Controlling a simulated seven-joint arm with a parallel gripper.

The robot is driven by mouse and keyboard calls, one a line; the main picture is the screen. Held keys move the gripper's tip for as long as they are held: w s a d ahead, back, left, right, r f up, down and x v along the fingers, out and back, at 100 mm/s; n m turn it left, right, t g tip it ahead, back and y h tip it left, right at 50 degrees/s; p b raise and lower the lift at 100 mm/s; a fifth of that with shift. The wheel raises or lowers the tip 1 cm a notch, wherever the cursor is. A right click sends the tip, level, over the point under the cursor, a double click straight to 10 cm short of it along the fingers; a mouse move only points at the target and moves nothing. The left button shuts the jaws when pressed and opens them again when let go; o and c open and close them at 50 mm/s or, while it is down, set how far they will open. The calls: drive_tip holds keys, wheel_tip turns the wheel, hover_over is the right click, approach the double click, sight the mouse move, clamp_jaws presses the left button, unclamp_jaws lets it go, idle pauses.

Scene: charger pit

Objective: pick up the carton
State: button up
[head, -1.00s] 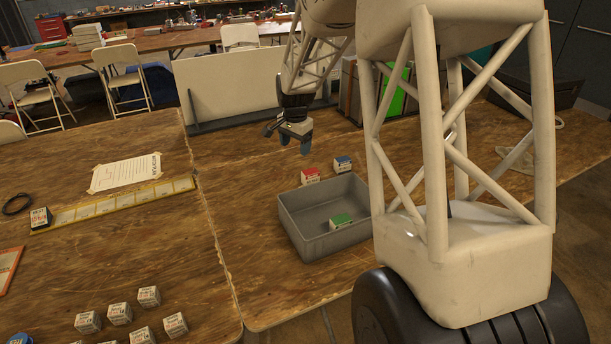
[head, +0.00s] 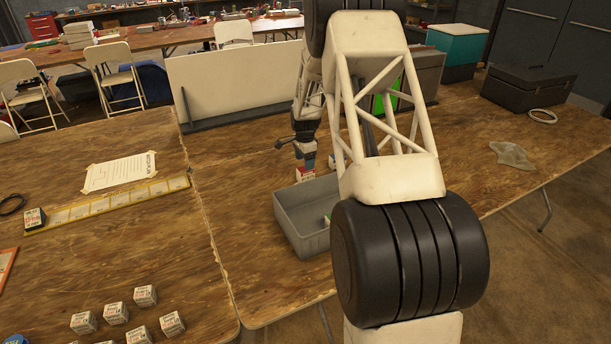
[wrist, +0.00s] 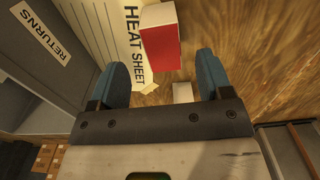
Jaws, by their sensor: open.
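A small red-and-white carton (head: 306,174) stands on the wooden table at the far side of a grey bin. In the wrist view the red-and-white carton (wrist: 160,45) shows just ahead of the gap between my blue fingers. My gripper (head: 307,158) points down right over this carton in the head view. In the wrist view my gripper (wrist: 162,68) is open, with nothing clearly held between the fingers. Whether the fingers reach down beside the carton cannot be told.
Several white cartons (head: 115,312) stand at lower left. A printed sheet (head: 121,172) lies left.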

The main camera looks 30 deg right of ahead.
sight(306, 174)
drive_tip(key=shift+f, duration=0.2)
drive_tip(key=shift+f, duration=1.15)
drive_tip(key=shift+f, duration=0.1)
drive_tip(key=shift+w+d+f, duration=0.1)
drive_tip(key=shift+d+f, duration=0.05)
drive_tip(key=shift+f, duration=1.1)
drive_tip(key=shift+w+d+f, duration=0.1)
drive_tip(key=shift+d+f, duration=0.05)
drive_tip(key=shift+f, duration=1.1)
drive_tip(key=c, duration=1.1)
drive_tip(key=shift+r, duration=0.1)
drive_tip(key=shift+r, duration=4.95)
